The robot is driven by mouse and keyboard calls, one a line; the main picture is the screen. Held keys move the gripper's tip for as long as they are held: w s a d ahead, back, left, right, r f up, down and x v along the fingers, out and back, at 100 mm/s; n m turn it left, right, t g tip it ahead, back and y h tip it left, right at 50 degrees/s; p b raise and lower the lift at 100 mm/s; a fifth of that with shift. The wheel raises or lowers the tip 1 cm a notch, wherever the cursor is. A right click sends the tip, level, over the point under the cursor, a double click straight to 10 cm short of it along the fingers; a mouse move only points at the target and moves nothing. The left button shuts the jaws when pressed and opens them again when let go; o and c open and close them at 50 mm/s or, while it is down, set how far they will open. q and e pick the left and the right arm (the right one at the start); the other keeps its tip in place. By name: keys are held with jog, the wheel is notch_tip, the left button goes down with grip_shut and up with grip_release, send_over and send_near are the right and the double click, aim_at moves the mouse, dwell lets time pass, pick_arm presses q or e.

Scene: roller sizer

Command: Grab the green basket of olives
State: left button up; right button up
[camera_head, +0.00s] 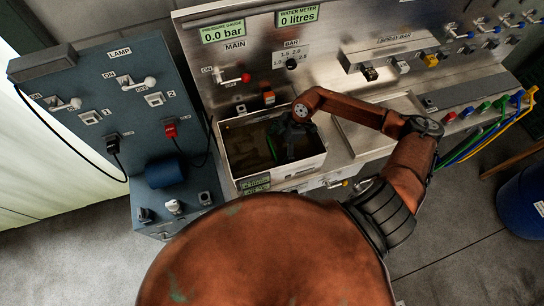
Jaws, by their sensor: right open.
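My right arm reaches in from the right, and my right gripper (284,148) is a dark shape inside a pale rectangular bin (306,170). The gripper is open, pointing down, near the bin's middle. Dark brownish contents (238,145) fill the left part of the bin. My left gripper is not in view.
A steel panel (330,25) with displays and switches stands behind the bin. A blue-grey lamp console (80,80) stands on the left. An empty steel tray (365,140) lies right of the bin. Coloured hoses (480,140) and a blue barrel (525,200) are at the right.

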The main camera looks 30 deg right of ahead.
aim_at(271, 155)
jog(key=p+x, duration=0.1)
jog(key=x, duration=0.3)
jog(key=shift+f, duration=0.15)
jog(key=c, duration=1.6)
jog(key=shift+w, duration=0.1)
jog(key=shift+c, duration=1)
